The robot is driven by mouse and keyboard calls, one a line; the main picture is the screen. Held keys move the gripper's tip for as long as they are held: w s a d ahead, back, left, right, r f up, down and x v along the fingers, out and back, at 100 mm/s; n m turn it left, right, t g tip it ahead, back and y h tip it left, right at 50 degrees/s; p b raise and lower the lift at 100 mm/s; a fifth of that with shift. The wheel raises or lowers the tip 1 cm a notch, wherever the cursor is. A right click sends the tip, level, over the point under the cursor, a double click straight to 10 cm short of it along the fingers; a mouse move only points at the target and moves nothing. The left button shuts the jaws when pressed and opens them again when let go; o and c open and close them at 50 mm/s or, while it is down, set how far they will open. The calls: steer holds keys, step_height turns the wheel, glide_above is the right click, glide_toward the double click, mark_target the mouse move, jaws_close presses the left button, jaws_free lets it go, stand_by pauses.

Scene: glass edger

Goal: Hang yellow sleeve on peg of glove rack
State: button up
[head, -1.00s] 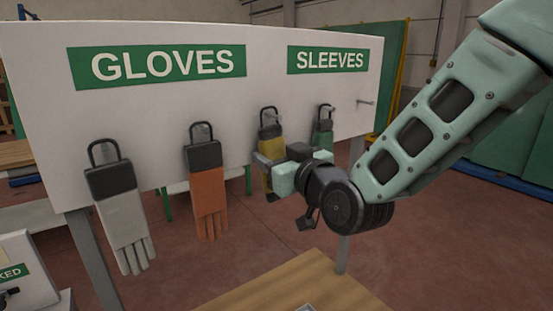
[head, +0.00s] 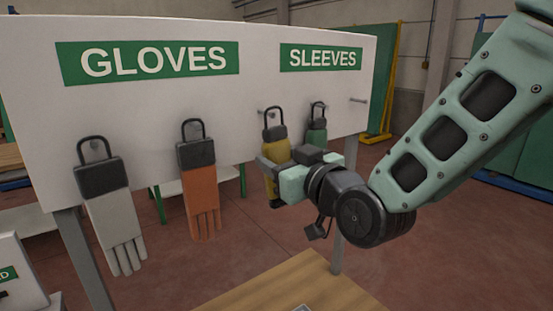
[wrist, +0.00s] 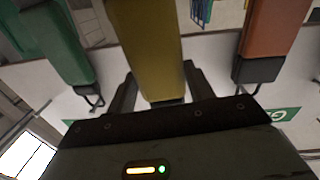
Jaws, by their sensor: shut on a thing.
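The yellow sleeve (head: 277,153) has a dark top clip and a black loop. It hangs upright in front of the white glove rack (head: 215,110), below the SLEEVES sign. My gripper (head: 272,168) is shut on the sleeve's body, below the dark clip, and hides part of it. In the wrist view the yellow sleeve (wrist: 152,45) lies between the two fingers of my gripper (wrist: 157,88). A peg (head: 263,112) shows at the left side of the loop; I cannot tell whether the loop is around it. An empty peg (head: 358,100) is at the far right.
A green sleeve (head: 317,134) hangs close to the right of the yellow one. An orange glove (head: 201,200) and a pale glove (head: 112,225) hang to the left. A wooden tabletop (head: 290,290) is below. Free space lies around the empty peg.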

mark_target(282, 158)
steer(key=shift+b+v, duration=0.35)
steer(key=shift+v, duration=1.5)
steer(key=shift+d, duration=0.1)
